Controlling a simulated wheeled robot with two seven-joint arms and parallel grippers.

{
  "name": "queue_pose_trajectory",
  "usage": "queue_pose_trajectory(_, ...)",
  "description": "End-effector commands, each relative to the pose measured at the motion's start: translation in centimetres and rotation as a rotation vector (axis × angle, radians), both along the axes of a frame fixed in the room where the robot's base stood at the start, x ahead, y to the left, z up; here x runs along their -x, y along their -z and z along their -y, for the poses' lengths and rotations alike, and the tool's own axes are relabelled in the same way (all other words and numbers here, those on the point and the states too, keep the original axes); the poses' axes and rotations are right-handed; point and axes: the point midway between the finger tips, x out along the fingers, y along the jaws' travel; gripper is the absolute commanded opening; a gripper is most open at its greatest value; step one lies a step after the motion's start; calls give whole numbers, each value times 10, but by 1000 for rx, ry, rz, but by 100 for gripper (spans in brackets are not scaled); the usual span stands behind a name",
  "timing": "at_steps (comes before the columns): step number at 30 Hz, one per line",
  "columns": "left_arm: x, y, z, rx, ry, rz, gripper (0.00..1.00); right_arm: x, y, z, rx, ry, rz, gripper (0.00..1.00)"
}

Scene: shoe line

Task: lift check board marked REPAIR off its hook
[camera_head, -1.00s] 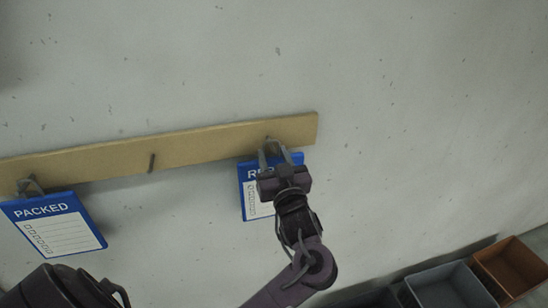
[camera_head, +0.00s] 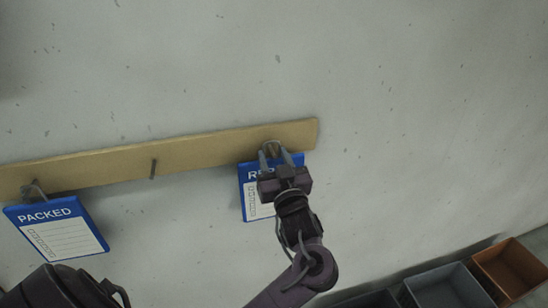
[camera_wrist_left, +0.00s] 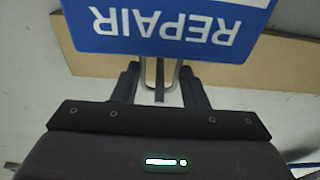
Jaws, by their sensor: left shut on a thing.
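The check board marked REPAIR (camera_head: 255,205) is blue with a white panel and hangs near the right end of the tan wooden rail. Its lettering shows upside down in the left wrist view (camera_wrist_left: 165,25). My left gripper (camera_head: 274,158) is in front of its top edge, shut on the board's wire loop at the hook (camera_head: 271,146). In the left wrist view the loop (camera_wrist_left: 174,75) lies between the two dark fingers. The gripper and wrist hide the board's right part. My right gripper is not in view.
The wooden rail (camera_head: 110,161) runs along the grey wall, with an empty peg (camera_head: 153,169) near its middle. A blue board marked PACKED (camera_head: 58,228) hangs at the left. Grey (camera_head: 440,287) and orange-brown (camera_head: 512,268) bins stand at lower right. The wall right of the rail is clear.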

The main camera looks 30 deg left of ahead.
Motion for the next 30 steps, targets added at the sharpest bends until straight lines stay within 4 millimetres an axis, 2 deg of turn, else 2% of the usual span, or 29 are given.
queue_pose_trajectory(30,34,-1,39,2,0,1,11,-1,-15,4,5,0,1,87)
